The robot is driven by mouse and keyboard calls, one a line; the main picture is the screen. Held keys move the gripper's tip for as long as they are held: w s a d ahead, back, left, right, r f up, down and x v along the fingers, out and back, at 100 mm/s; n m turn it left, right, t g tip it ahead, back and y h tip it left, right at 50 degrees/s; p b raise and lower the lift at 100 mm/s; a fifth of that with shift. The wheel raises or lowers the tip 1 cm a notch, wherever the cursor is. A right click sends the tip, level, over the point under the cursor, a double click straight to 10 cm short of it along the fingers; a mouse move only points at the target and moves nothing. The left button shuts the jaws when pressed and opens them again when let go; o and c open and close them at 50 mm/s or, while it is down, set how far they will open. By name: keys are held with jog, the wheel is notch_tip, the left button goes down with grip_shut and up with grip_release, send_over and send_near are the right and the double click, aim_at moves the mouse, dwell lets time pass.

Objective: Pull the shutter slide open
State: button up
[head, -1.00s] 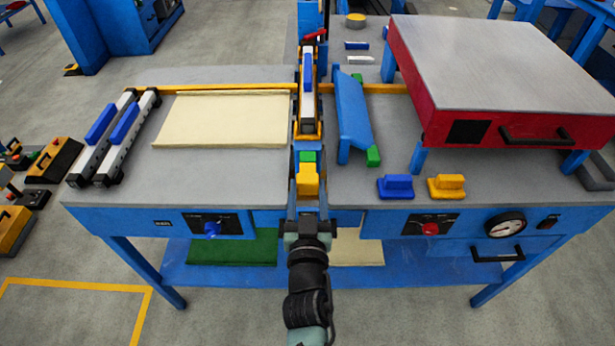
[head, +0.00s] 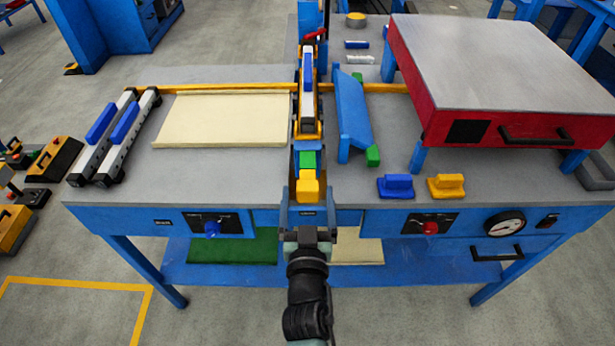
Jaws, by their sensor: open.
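The shutter slide appears to be the piece with the yellow block (head: 308,188) in the narrow blue channel at the table's front middle. A green patch (head: 307,160) shows just behind the yellow block. My gripper (head: 308,197) is at the front edge, its two fingers on the left and right of the yellow block. The jaws are open. I cannot tell whether a finger touches the block. My wrist hides the parts below it.
A blue angled plate (head: 352,115) stands right of the channel. A clamp with a blue bar (head: 308,72) is behind it. A cream panel (head: 222,120) lies left. Blue (head: 395,187) and yellow (head: 446,187) blocks and a red-sided raised box (head: 500,135) are on the right.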

jog(key=shift+s, duration=0.15)
jog(key=s, duration=0.8)
jog(key=shift+s+p, duration=0.35)
jog(key=shift+p, duration=0.1)
dwell(0.4)
